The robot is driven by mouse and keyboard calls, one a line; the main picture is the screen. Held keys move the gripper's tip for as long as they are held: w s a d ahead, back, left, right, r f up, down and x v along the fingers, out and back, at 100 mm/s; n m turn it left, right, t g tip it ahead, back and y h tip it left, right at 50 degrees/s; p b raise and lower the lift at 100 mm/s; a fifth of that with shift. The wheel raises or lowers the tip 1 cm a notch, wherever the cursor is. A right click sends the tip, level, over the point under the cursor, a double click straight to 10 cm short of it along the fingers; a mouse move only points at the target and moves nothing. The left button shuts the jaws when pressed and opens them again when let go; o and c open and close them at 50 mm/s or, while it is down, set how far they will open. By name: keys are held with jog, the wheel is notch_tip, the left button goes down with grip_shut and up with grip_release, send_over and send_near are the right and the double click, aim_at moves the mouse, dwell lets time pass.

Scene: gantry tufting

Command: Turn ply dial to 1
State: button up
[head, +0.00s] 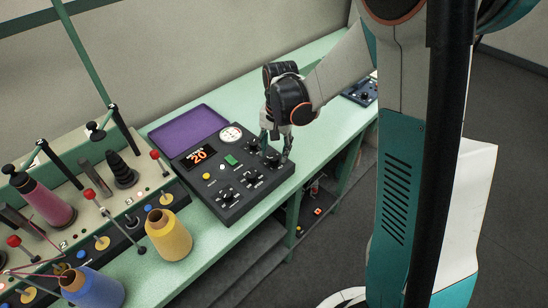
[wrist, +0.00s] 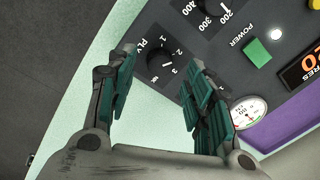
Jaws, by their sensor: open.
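The ply dial (wrist: 160,63) is a black round knob on the dark control panel (head: 215,192), with PLY and the numbers 1, 2 and 3 printed beside it in the wrist view. I cannot tell for sure which number its pointer faces. My gripper (wrist: 162,58) is open, and the dial appears in the gap between its two green-padded fingertips. I cannot tell whether either finger touches it. In the head view my gripper (head: 277,147) points down over the panel's right corner, partly hiding the knobs there.
The panel also bears other black knobs (head: 227,194), a green power button (wrist: 257,52), a round gauge (wrist: 249,111) and a red-digit display (head: 200,154). A purple tray (head: 187,128) lies behind it. Yarn cones, including a yellow one (head: 170,240), stand at left.

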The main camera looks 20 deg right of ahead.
aim_at(274, 158)
jog(key=shift+a+f+b, duration=0.1)
jog(key=shift+f+b, duration=0.25)
jog(key=shift+f, duration=1.3)
jog(key=c, duration=1)
jog(key=shift+c, duration=0.2)
jog(key=shift+n, duration=0.3)
jog(key=n+b, duration=0.1)
jog(key=n, duration=0.4)
jog(key=shift+w+n, duration=0.1)
jog(key=shift+n, duration=0.2)
jog(key=n+b, duration=0.1)
jog(key=n, duration=0.4)
jog(key=shift+n+g, duration=0.3)
jog(key=shift+n, duration=0.1)
